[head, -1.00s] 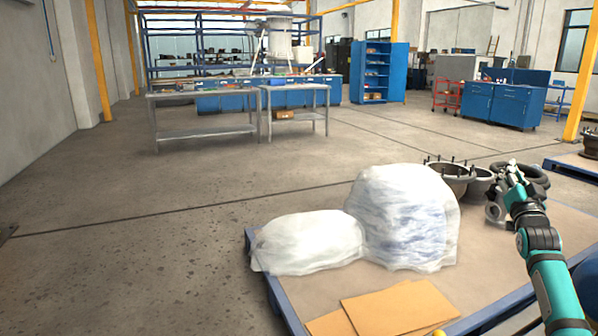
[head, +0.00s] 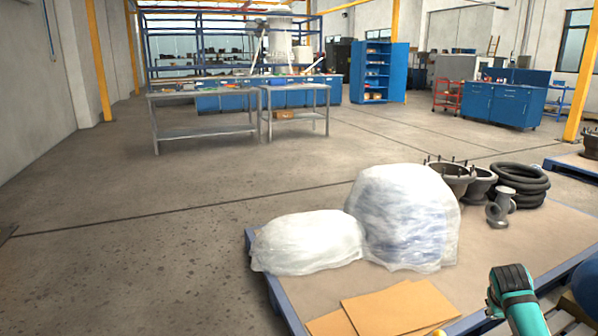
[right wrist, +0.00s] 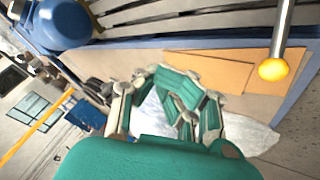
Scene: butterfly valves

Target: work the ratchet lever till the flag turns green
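A metal rod with a yellow ball knob (right wrist: 274,69), which looks like the lever, comes in from the top right of the right wrist view. A small yellow tip (head: 438,332) shows at the bottom edge of the head view. My right gripper (right wrist: 170,90) has its teal and grey fingers spread with nothing seen between them, apart from the knob and to its left. In the head view only part of my right arm shows at the bottom right. My left gripper is out of view. No flag can be made out.
A blue-edged pallet (head: 283,305) carries two white wrapped bundles (head: 405,215) (head: 308,243), cardboard sheets (head: 395,308), grey flanged fittings (head: 500,208) and a black hose coil (head: 520,183). A blue rounded body (right wrist: 62,22) stands at the right. Floor to the left is clear.

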